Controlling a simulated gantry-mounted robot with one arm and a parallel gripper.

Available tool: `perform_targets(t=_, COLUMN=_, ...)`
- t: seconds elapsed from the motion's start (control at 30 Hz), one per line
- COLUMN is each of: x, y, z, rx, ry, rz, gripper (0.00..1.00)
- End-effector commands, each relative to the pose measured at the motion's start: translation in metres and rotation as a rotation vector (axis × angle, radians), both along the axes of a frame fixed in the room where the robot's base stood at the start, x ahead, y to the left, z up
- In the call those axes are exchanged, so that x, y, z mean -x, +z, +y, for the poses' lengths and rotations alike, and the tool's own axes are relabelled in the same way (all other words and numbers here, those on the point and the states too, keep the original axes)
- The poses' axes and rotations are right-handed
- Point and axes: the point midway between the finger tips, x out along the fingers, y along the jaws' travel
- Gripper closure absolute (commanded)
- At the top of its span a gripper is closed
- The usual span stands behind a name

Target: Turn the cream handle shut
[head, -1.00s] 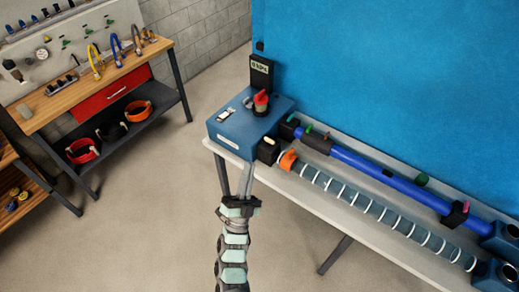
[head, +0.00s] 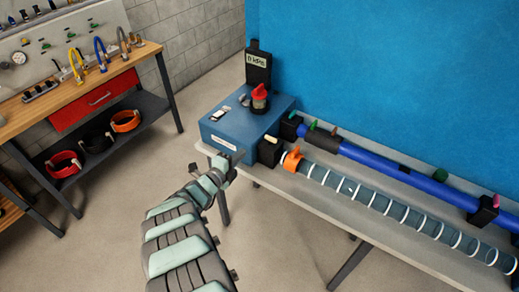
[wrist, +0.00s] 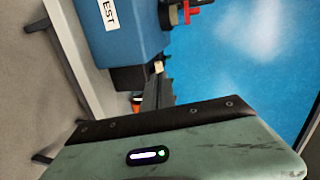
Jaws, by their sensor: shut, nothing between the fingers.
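The cream handle (head: 271,139) is a small pale lever on top of a black block (head: 269,153) at the front right corner of the blue box (head: 238,128). It also shows in the wrist view as a small cream piece (wrist: 158,68), just beyond the dark fingers. My gripper (head: 238,156) is shut and empty, in front of the blue box and a little left of the black block. In the head view it looks apart from the handle; the exact gap in depth is unclear.
A red handle (head: 259,92) stands on the box, with a gauge display (head: 258,60) behind. An orange clamp (head: 292,160) on the clear ribbed duct (head: 380,200) sits close right of the black block. A blue pipe (head: 370,158) runs behind.

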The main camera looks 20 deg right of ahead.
Motion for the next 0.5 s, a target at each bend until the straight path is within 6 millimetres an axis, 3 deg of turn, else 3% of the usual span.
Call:
perform_targets(t=0.23, x=0.019, y=-0.007, z=-0.002, rx=-0.104, ry=-0.065, rz=0.02, gripper=1.0)
perform_targets(t=0.5, x=0.015, y=-0.017, z=-0.012, rx=-0.116, ry=-0.073, rz=0.021, gripper=1.0)
